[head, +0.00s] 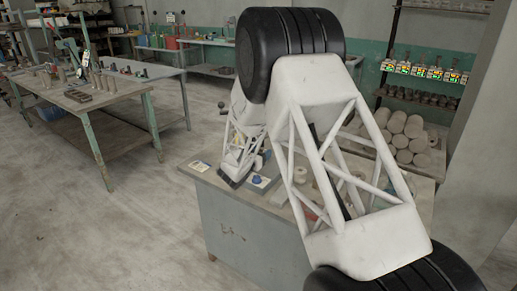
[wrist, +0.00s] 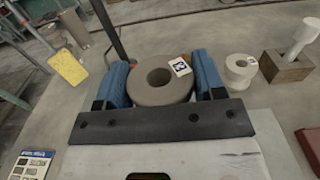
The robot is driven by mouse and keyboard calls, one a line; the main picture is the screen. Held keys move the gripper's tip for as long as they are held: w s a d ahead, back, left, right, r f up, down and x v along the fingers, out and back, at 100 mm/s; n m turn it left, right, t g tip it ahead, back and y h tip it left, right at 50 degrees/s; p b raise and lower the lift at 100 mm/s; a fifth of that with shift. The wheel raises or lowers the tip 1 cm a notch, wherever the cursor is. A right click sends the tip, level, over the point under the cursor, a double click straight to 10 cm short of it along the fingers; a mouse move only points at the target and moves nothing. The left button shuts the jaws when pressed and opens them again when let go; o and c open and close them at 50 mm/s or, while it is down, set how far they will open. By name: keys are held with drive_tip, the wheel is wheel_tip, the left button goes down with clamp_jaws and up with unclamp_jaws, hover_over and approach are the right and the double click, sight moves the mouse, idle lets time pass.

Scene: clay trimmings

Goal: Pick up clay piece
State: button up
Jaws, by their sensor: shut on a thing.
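A grey-brown clay ring (wrist: 158,96) with a round hole sits between the two blue fingers of my gripper (wrist: 160,64) in the wrist view. The fingers press on its left and right sides, so my gripper is shut on it. A small white tag with a dark pattern shows at the ring's right upper side. The ring's underside is hidden, and I cannot tell whether it touches the bench. In the head view my own arm covers much of the bench, and the ring cannot be made out.
Right of the ring stand a pale spool (wrist: 241,67) and a brown block with a white peg (wrist: 287,66). A yellow card (wrist: 68,63) is at left, a printed card (wrist: 31,165) at lower left. Stacked cylinders (head: 404,128) stand at the bench's back right.

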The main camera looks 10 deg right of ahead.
drive_tip(key=shift+s+r, duration=0.2)
drive_tip(key=shift+s, duration=1.95)
drive_tip(key=shift+s, duration=0.1)
drive_tip(key=s+d+f+m+g+h, duration=0.1)
drive_tip(key=s+d+m+g+h, duration=0.1)
drive_tip(key=s, duration=1)
drive_tip(key=s+d+f+m+g+h, duration=0.1)
drive_tip(key=s+d+m+g+h, duration=0.1)
drive_tip(key=s, duration=0.9)
drive_tip(key=shift+s+d+f+m+g, duration=0.4)
drive_tip(key=shift+d+g, duration=0.3)
drive_tip(key=shift+g, duration=0.4)
drive_tip(key=shift+w, duration=0.1)
drive_tip(key=w, duration=0.5)
drive_tip(key=w+d+f, duration=0.1)
drive_tip(key=w, duration=1)
drive_tip(key=shift+d+f, duration=0.2)
drive_tip(key=shift+d, duration=0.1)
